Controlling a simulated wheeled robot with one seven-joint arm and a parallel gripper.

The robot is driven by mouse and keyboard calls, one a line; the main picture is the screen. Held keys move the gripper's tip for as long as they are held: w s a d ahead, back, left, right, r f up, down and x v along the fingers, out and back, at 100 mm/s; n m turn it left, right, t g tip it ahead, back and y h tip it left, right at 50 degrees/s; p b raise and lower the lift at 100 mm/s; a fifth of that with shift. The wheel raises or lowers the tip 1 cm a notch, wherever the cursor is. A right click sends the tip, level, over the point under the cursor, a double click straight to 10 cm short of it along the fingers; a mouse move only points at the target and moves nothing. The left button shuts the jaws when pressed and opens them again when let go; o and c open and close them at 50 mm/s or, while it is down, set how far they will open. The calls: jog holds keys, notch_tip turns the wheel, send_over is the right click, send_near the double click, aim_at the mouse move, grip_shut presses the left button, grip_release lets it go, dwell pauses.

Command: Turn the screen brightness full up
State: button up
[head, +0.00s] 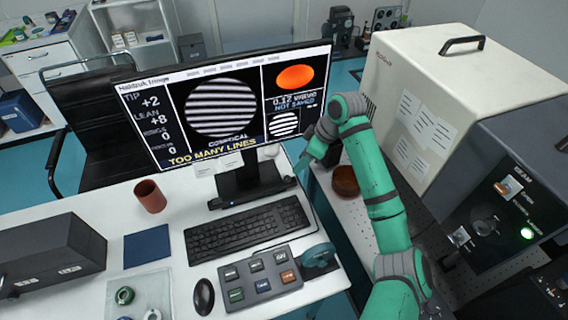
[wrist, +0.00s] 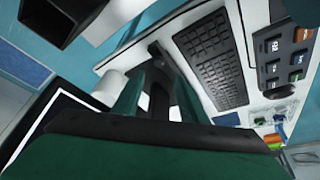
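The monitor screen (head: 222,105) stands on the desk and is lit, showing striped circles, an orange disc and the words "TOO MANY LINES". I cannot pick out a brightness control on it. A button box (head: 258,283) with several coloured keys lies in front of the keyboard, with a round teal wheel (head: 318,258) beside it. My gripper (head: 304,163) hangs by the screen's lower right corner, above the desk's back edge; contact is unclear. In the wrist view its fingers (wrist: 160,85) point toward the monitor stand, and their gap is hard to make out. Nothing is visibly held.
The keyboard (head: 247,228) and mouse (head: 203,295) lie on the white desk. A brown cup (head: 150,196), blue pad (head: 147,246) and dark box (head: 52,260) are at left. A large cream housing (head: 440,90) stands right of my arm.

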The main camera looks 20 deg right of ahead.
aim_at(287, 177)
jog(key=x, duration=1.1)
jog(key=shift+w+r, duration=0.1)
jog(key=shift+w, duration=0.05)
grip_shut()
